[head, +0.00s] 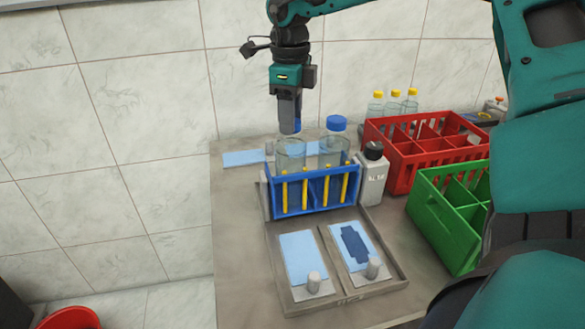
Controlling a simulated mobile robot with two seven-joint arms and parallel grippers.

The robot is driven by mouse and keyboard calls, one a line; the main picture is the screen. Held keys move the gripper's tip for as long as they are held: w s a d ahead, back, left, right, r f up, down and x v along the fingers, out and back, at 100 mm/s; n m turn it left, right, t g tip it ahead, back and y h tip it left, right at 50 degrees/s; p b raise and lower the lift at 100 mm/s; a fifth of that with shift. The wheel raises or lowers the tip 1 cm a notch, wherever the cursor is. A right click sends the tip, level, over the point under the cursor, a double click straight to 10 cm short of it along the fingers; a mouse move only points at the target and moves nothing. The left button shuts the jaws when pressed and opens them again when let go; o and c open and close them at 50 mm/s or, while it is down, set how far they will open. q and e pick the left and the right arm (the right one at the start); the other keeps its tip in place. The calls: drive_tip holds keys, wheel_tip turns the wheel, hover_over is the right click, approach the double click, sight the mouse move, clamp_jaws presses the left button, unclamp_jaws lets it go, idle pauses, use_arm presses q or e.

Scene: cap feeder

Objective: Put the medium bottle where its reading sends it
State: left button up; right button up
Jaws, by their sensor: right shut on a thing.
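My right gripper (289,112) points down above the left clear bottle (290,155). It is shut on a blue cap (291,128) at that bottle's mouth; I cannot tell whether the cap is seated on the bottle. A second clear bottle (334,150) with a blue cap stands to its right. Both bottles stand upright at the blue rack (315,200) with yellow bars, which hides their lower parts. I cannot tell which bottle is the medium one, and no reading is legible. My left gripper is not in view.
A white bottle (372,182) with a black top stands right of the rack. Red (400,178) and green (440,222) divided crates are farther right. Several yellow-capped bottles (394,103) stand behind. A grey tray (340,302) with two light-blue panels lies in front. A red bin (70,318) is lower left.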

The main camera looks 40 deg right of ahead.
drive_tip(key=shift+r, duration=0.1)
drive_tip(key=shift+r+p, duration=0.35)
drive_tip(key=shift+r, duration=0.05)
drive_tip(key=shift+r+p, duration=0.35)
drive_tip(key=shift+r, duration=0.65)
drive_tip(key=shift+r+p, duration=1.55)
drive_tip(key=shift+r, duration=0.45)
wheel_tip(320, 180, up, 6)
drive_tip(key=p, duration=0.3)
